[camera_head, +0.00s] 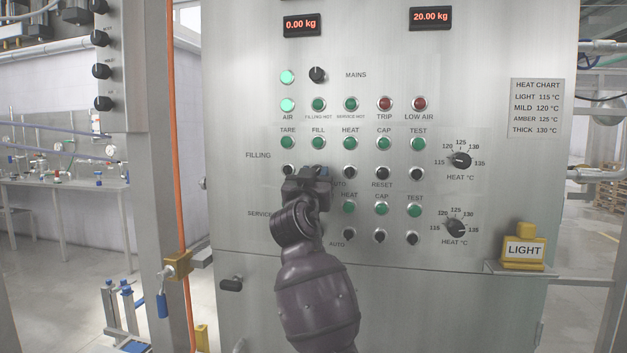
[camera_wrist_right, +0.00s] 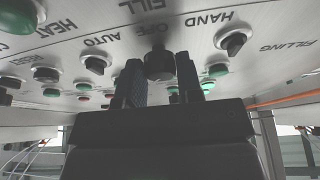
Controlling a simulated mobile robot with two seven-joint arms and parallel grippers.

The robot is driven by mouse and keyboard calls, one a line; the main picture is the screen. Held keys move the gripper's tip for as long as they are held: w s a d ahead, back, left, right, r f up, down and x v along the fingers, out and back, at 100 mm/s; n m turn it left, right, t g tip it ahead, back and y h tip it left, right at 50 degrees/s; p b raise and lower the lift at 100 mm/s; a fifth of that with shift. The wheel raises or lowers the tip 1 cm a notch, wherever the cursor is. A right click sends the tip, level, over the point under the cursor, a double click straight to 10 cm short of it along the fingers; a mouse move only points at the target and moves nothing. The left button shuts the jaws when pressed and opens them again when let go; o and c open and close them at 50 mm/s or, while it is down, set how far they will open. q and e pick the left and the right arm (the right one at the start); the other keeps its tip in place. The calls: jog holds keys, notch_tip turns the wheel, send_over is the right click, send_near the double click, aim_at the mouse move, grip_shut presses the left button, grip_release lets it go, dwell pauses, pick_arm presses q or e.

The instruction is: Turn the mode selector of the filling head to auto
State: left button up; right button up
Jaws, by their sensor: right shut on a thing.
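The filling head's mode selector (camera_wrist_right: 158,64) is a small black knob on the steel panel. In the right wrist view it sits between my fingers, by the labels HAND, OFF and AUTO, which appear upside down. My right gripper (camera_wrist_right: 161,82) is shut on it. In the head view my right gripper (camera_head: 318,172) covers the knob in the FILLING row, under the green FILL button (camera_head: 318,143). Part of the AUTO label shows just right of the gripper. Which way the knob points cannot be told. My left gripper is not in view.
Other black knobs stand close on both sides, one at left (camera_head: 289,170) and one at right (camera_head: 350,172). Heat dials (camera_head: 460,160) are further right. A yellow LIGHT block (camera_head: 524,250) sits on a side shelf. An orange pipe (camera_head: 175,130) runs down at left.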

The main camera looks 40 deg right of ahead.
jog(key=o, duration=0.9)
jog(key=shift+o, duration=0.2)
jog(key=shift+a, duration=0.1)
jog(key=v, duration=1)
jog(key=shift+s+a+f, duration=0.15)
jog(key=shift+s+a, duration=0.05)
jog(key=shift+s, duration=0.05)
